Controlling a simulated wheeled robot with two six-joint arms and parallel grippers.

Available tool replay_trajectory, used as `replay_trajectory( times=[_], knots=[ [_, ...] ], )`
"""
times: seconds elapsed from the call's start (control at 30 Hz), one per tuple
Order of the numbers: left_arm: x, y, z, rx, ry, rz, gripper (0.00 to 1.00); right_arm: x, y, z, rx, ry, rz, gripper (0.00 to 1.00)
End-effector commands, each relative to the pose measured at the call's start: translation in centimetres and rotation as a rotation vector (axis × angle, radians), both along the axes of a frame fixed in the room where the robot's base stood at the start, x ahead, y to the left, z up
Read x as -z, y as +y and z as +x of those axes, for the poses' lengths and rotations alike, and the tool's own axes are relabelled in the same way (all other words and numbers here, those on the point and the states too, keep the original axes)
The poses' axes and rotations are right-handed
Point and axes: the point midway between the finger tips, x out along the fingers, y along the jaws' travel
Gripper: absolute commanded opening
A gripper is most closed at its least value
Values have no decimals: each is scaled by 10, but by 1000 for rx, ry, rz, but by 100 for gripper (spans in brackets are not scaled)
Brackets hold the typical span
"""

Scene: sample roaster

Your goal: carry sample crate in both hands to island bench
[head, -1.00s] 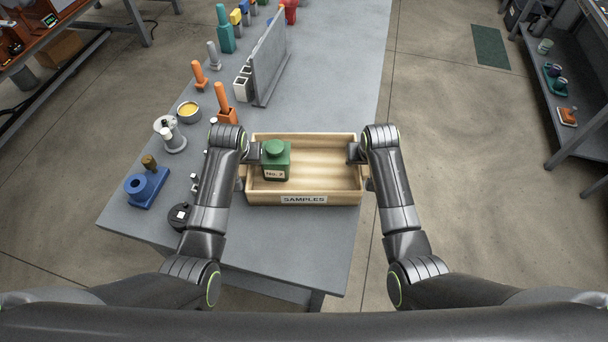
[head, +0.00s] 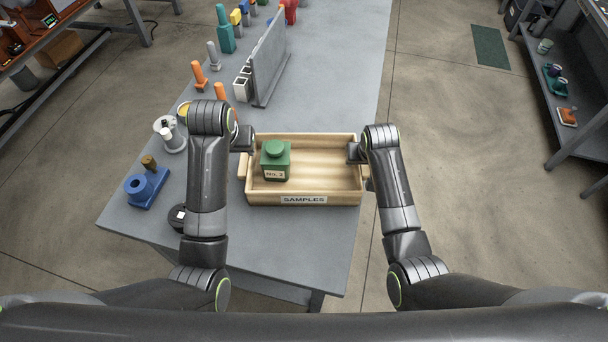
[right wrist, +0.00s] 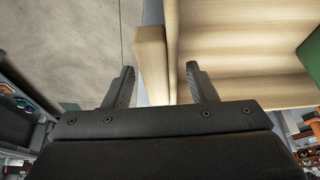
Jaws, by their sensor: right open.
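The sample crate (head: 304,199) is a light wooden tray marked SAMPLES, resting on the grey bench with a green bottle (head: 275,165) standing in its left part. My left gripper (head: 243,142) is beside the crate's upper left corner, apart from the left handle (head: 242,167); its fingers are hidden below the wrist, so its opening does not show. My right gripper (head: 358,155) is over the crate's right wall. In the right wrist view, my right gripper (right wrist: 161,85) is open, one finger on each side of the crate's wall and handle (right wrist: 154,60).
The bench (head: 290,235) also holds a grey upright rack (head: 268,65), a blue holder (head: 146,188), a yellow-filled bowl (head: 183,110) and orange-handled tools left of the crate. Open floor (head: 450,170) lies to the right, before a shelf unit (head: 575,130).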

Motion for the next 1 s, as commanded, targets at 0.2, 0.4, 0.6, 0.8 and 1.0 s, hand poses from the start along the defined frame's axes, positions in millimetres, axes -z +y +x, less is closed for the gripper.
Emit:
replay_trajectory(
  times=[0.2, 0.4, 0.6, 0.8, 1.0],
  knots=[
    [-1, 0, 0, 0, 0, 0, 52, -20, 1, -7, 1, -3, 1, 52],
    [-1, 0, 0, 0, 0, 0, 52, -52, 1, -21, 0, -4, 2, 52],
    [-1, 0, 0, 0, 0, 0, 52, -84, 0, -35, 1, -3, 1, 52],
    [0, 0, 0, 0, 0, 0, 52, -105, 0, -43, 0, -2, 1, 52],
    [0, 0, 0, 0, 0, 0, 52, -110, 0, -45, 0, 0, 1, 52]
  ],
)
